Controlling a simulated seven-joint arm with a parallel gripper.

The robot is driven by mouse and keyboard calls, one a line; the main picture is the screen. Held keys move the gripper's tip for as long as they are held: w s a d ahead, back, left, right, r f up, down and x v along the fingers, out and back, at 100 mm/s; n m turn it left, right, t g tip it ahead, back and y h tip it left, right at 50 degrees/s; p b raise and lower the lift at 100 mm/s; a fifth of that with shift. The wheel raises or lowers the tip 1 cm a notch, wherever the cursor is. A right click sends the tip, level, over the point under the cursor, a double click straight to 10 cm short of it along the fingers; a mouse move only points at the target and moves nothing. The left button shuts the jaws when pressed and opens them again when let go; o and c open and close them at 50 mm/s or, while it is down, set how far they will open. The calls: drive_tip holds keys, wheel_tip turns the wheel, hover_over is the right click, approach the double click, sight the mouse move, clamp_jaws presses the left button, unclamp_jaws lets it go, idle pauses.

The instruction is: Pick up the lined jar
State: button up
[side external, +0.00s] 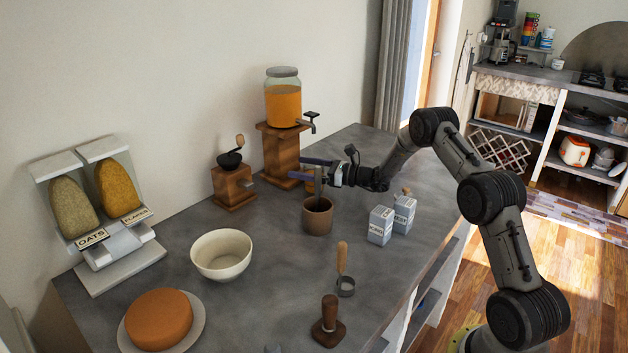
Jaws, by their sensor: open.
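A brown cylindrical jar (318,219) stands upright on the grey counter, near its middle. It is the likeliest match for the lined jar, but I cannot make out lines on it at this size. My gripper (308,169) is just above the jar's mouth, reaching in from the right with its fingers pointing left. The gripper is open and holds nothing that I can see. A thin upright shape shows between the fingers and the jar's rim; I cannot tell whether it stands in the jar.
A wooden grinder (234,187) and a dispenser stand (281,153) with an orange-filled glass jar (284,104) are close behind. Two small grey cartons (380,226) stand to the right. A cream bowl (221,255) is left; a wooden-handled tool (342,258) lies in front.

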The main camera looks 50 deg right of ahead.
clamp_jaws()
idle(0.3)
drive_tip(key=shift+r, duration=0.15)
drive_tip(key=shift+r, duration=0.1)
drive_tip(key=r+v, duration=0.3)
drive_tip(key=v, duration=1.5)
drive_tip(key=shift+r, duration=0.15)
idle(0.7)
drive_tip(key=shift+r, duration=0.15)
idle(0.3)
